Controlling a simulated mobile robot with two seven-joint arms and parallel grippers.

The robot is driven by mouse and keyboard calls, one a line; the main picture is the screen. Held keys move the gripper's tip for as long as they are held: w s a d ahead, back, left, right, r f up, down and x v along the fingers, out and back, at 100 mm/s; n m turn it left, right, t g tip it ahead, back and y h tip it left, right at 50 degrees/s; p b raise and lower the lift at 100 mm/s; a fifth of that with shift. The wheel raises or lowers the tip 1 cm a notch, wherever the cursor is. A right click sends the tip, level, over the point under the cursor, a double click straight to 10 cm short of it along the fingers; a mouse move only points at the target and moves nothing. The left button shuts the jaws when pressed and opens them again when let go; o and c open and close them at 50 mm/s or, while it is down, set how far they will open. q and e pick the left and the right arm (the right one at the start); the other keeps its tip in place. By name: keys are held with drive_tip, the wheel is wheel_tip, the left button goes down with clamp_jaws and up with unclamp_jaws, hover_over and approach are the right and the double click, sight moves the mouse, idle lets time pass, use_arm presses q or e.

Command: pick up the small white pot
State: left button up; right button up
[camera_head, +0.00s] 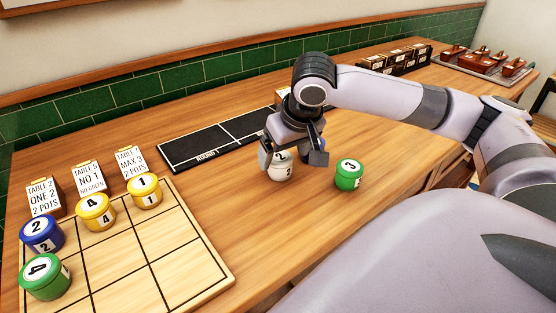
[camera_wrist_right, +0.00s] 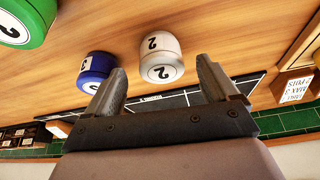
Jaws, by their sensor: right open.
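The small white pot (camera_head: 279,174), marked 2, stands on the wooden table. My right gripper hides part of it in the head view. In the wrist view the white pot (camera_wrist_right: 160,70) shows just beyond and between the open fingertips, with nothing held. My right gripper (camera_head: 294,152) is open, low over the table at the pot. The gripper also shows in the wrist view (camera_wrist_right: 162,66). I cannot tell whether a finger touches the pot. My left gripper is not in view.
A green pot (camera_head: 349,174) stands close right of the white one. A blue pot (camera_wrist_right: 96,66) stands beside the white pot. A wooden grid board (camera_head: 190,257) with several coloured pots, small cards (camera_head: 88,176) and a black mat (camera_head: 190,149) lie to the left.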

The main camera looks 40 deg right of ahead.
sight(281, 157)
drive_tip(key=x, duration=0.4)
drive_tip(key=c, duration=1.1)
drive_tip(key=shift+c, duration=0.3)
drive_tip(key=shift+r, duration=0.55)
wheel_tip(281, 157, up, 19)
drive_tip(key=p, duration=0.3)
